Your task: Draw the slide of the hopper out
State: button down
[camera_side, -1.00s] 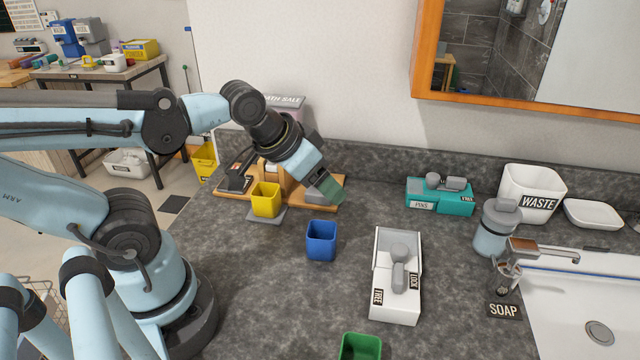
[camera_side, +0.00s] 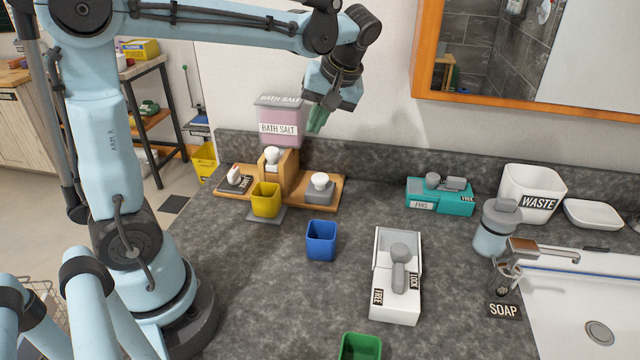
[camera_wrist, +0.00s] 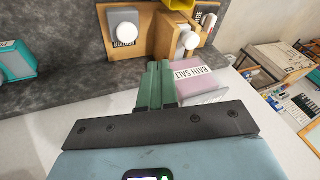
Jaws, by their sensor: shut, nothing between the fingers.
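The hopper (camera_side: 279,128) is a pink box labelled BATH SALT on a wooden stand (camera_side: 292,170); it also shows in the wrist view (camera_wrist: 195,80). A white knob (camera_side: 271,155) sits at the stand's front, and in the wrist view this knob (camera_wrist: 188,40) is right of my fingers' line; which part is the slide I cannot tell for sure. My gripper (camera_side: 316,120) is raised just right of the hopper box, apart from the knobs. Its green fingers (camera_wrist: 155,85) are shut together and empty.
A yellow cup (camera_side: 266,200) stands before the stand. A knob on a grey block (camera_side: 319,188) is at the right, another knob (camera_side: 233,173) at the left. A blue cup (camera_side: 321,240), white-grey device (camera_side: 396,285) and teal box (camera_side: 440,197) stand on the counter.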

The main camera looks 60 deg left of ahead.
jog(key=a+n+g, duration=0.1)
jog(key=w+n+g, duration=0.1)
jog(key=n, duration=0.1)
jog(key=w+a+n+y, duration=0.1)
jog(key=shift+a+r+n+g, duration=0.2)
jog(key=shift+a+n+g, duration=0.1)
jog(key=shift+a+g, duration=0.1)
jog(key=shift+s, duration=0.1)
jog(key=x, duration=1)
jog(key=shift+d, duration=0.1)
jog(key=s+d, duration=0.4)
jog(key=shift+s+d, duration=0.3)
dwell(0.3)
jog(key=v, duration=1)
